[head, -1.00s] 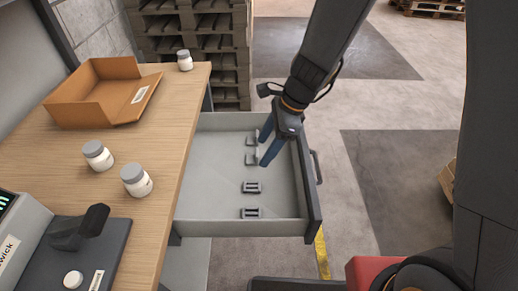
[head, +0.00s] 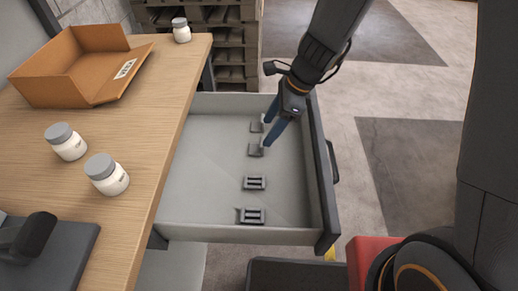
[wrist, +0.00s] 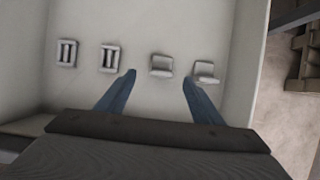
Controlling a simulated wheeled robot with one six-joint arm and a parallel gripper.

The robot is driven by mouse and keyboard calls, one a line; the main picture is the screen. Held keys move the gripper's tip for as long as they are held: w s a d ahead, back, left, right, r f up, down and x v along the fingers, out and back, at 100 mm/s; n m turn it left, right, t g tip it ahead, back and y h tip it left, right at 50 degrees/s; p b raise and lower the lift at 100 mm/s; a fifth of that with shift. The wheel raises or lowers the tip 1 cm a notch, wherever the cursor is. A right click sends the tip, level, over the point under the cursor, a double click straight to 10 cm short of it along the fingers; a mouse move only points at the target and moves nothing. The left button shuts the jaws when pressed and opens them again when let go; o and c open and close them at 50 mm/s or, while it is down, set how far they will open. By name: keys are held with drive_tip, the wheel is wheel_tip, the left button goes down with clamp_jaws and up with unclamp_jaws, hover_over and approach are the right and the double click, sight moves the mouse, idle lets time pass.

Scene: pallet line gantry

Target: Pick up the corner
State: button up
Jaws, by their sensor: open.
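Two small grey corner pieces lie in the open drawer (head: 205,165). The far corner (head: 257,126) and the nearer corner (head: 255,150) are in a row; in the wrist view they are the right corner (wrist: 207,72) and the left corner (wrist: 162,65). My gripper (head: 269,128) is open and empty above the drawer, pointing down. In the wrist view its blue fingers (wrist: 158,77) spread below the corners, with the left corner between the fingertips and the right corner just beyond the right fingertip. A finger partly overlaps the far corner in the head view.
Two slotted grey pieces (head: 255,183) (head: 252,216) lie in the same row. Drawer walls surround them, and the dark front (head: 325,180) is right of my gripper. The wooden worktop (head: 150,150) at left holds a cardboard tray (head: 75,75) and several white jars (head: 107,175).

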sight(261, 141)
drive_tip(key=b+x, duration=0.1)
drive_tip(key=x, duration=0.3)
drive_tip(key=b+x, duration=0.1)
drive_tip(key=x, duration=0.3)
drive_tip(key=shift+w+f, duration=0.2)
drive_tip(key=shift+f, duration=0.2)
drive_tip(key=c, duration=1.1)
